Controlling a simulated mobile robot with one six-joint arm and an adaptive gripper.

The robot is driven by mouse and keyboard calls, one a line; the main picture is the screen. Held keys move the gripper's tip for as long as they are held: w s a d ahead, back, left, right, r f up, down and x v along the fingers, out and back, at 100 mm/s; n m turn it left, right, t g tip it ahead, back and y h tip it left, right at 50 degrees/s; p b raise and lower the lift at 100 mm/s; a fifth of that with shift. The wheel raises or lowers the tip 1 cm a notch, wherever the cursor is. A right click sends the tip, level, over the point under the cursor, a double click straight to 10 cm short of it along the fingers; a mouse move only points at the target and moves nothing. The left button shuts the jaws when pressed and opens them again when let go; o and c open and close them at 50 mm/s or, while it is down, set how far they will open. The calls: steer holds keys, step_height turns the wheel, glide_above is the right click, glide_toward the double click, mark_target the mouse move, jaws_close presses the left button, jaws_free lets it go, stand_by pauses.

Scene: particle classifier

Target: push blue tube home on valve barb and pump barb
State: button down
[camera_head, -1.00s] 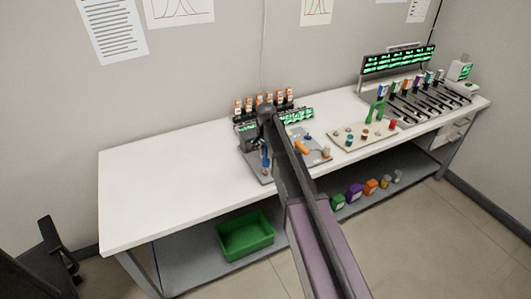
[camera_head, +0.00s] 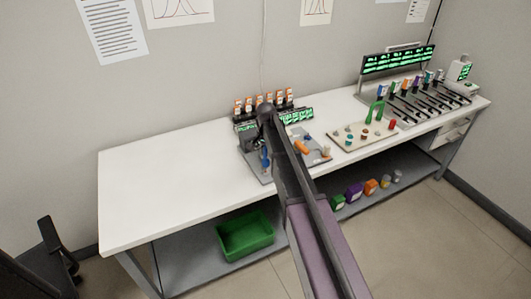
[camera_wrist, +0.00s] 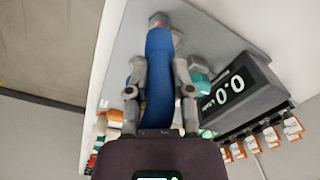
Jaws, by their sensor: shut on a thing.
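The blue tube (camera_wrist: 159,62) runs up the middle of the wrist view, and a bit of it shows beside my arm in the head view (camera_head: 265,158). My gripper (camera_wrist: 160,92) is shut on the blue tube, one finger on each side. The tube's far end meets a fitting with a red part (camera_wrist: 158,20); I cannot tell which barb it is or how far the tube sits on it. The tube's other end is hidden by my gripper. A grey-and-teal fitting (camera_wrist: 198,72) stands just right of the fingers.
A dark display reading 0.0 (camera_wrist: 232,92) stands close on the right in the wrist view, with several orange-and-white items (camera_wrist: 270,135) beyond it. A beige board with parts (camera_head: 345,140) lies right of my arm. The left of the white table (camera_head: 165,185) is clear.

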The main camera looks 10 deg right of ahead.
mark_target(266, 158)
steer(key=shift+f+b, duration=1.7)
steer(key=shift+b, duration=0.05)
steer(key=shift+c, duration=2.1)
jaws_free()
steer(key=shift+r, duration=0.2)
step_height(266, 158, up, 9)
steer(key=p, duration=0.9)
steer(key=s+d+n, duration=0.2)
steer(key=s+n, duration=0.2)
steer(key=s, duration=1)
steer(key=s+d+n, duration=0.2)
steer(key=s+n, duration=0.2)
steer(key=s, duration=0.9)
steer(key=shift+s+d, duration=0.2)
steer(key=shift+s, duration=0.2)
